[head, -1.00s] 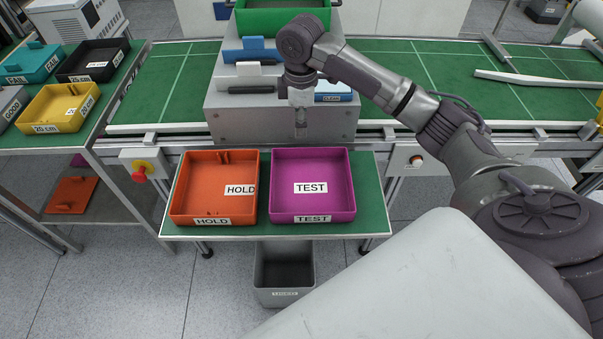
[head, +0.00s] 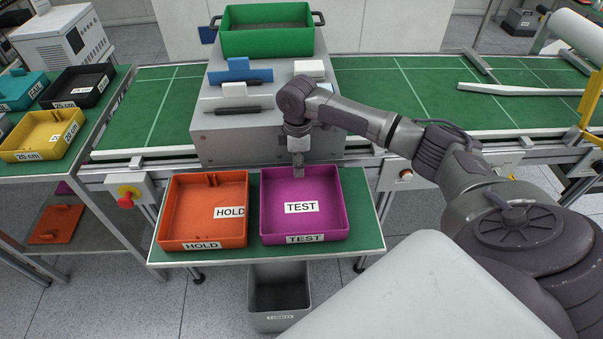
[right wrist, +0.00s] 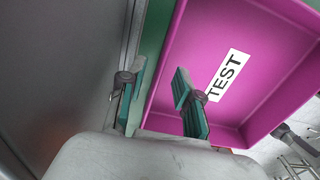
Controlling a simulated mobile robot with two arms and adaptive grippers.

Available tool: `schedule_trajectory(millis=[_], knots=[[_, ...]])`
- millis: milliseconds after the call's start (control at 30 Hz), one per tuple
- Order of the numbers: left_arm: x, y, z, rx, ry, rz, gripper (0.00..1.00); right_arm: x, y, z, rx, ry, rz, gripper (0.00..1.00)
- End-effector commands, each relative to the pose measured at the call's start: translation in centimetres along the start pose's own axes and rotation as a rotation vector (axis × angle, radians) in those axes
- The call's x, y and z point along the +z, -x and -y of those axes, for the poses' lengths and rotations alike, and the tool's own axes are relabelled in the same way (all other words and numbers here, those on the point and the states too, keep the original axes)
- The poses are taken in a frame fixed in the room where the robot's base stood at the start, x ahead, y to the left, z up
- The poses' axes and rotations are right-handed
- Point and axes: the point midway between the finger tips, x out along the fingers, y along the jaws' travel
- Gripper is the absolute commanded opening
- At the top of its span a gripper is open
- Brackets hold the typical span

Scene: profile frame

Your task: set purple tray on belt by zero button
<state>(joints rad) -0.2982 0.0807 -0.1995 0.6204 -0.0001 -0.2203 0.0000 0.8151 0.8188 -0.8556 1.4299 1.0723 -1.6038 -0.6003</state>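The purple tray (head: 333,218), labelled TEST, lies flat on the small green-topped stand, right of the orange HOLD tray (head: 206,202). My right gripper (head: 298,170) points down at the tray's far wall. In the right wrist view my right gripper (right wrist: 160,90) is open, one finger outside the purple tray (right wrist: 240,40) and the other on its inner side, with the wall's rim between them. I cannot tell whether they touch it. The green belt (head: 430,95) runs behind. A small button box (head: 404,177) sits on its front frame; its label is unreadable. My left gripper is out of view.
A grey machine (head: 266,137) carrying a green tray (head: 266,30) straddles the belt. A grey bin (head: 280,296) stands below. The belt right of the machine has clear room.

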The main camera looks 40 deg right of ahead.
Motion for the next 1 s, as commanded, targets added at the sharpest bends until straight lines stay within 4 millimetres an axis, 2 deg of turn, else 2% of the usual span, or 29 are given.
schedule_trajectory(millis=[100, 200, 433, 633, 1000], knots=[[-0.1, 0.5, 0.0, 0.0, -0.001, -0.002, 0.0, 0.1, -1.6, 0.1, -0.002, 0.0, 0.001, 0.33], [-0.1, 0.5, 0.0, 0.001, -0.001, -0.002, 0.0, 0.1, -2.3, 0.0, 0.0, 0.0, 0.0, 0.33], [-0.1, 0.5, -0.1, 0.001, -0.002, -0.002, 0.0, 0.1, -2.5, 0.0, 0.001, 0.001, -0.001, 0.33], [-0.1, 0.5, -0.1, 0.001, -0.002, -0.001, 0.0, 0.1, -2.5, 0.0, 0.001, 0.001, 0.0, 0.02], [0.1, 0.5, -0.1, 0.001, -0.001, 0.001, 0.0, 0.1, -2.4, 0.0, 0.001, 0.0, -0.001, 0.0]])
